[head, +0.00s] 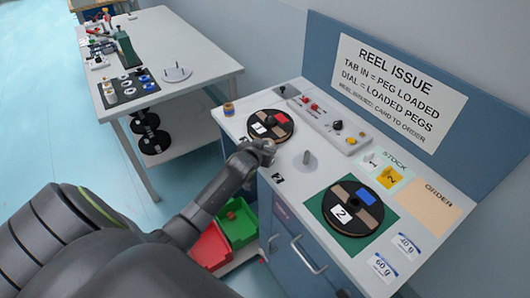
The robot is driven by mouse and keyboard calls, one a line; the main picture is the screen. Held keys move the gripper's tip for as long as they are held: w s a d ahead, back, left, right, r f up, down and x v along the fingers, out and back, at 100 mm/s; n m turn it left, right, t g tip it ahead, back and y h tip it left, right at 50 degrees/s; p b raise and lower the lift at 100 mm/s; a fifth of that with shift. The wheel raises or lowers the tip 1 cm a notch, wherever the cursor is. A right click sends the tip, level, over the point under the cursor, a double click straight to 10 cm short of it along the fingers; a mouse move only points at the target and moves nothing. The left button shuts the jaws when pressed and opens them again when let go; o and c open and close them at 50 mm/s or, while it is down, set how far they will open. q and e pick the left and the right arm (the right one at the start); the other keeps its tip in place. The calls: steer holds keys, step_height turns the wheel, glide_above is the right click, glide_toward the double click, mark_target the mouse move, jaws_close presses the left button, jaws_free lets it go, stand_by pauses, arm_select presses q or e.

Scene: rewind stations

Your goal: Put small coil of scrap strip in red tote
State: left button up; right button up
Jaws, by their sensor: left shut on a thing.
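The red tote (211,248) is low beside the counter, partly hidden by my left arm. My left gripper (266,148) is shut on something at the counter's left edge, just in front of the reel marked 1. The held thing is too small and too covered by the fingers to make out. I cannot tell whether it is the small coil of scrap strip. My right gripper is not in view.
A green tote (238,229) with a small brown thing inside adjoins the red tote. The counter (291,207) holds reel 1 (262,127), reel 2 (340,223), a grey peg (308,161), a small orange roll (229,109) and a switch box (335,128). A white table (180,45) stands behind left.

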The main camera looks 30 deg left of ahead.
arm_select(q)
steer(key=shift+f, duration=0.75)
steer(key=shift+f+p, duration=0.4)
steer(key=shift+f, duration=0.25)
steer(key=shift+f, duration=0.2)
steer(key=o, duration=1)
steer(key=shift+f+b, duration=0.1)
steer(key=shift+b, duration=0.25)
steer(key=b+v, duration=0.2)
steer(key=v, duration=1.5)
steer(key=shift+s+a+b, duration=0.2)
steer(key=shift+s+b, duration=0.15)
steer(key=shift+s, duration=0.05)
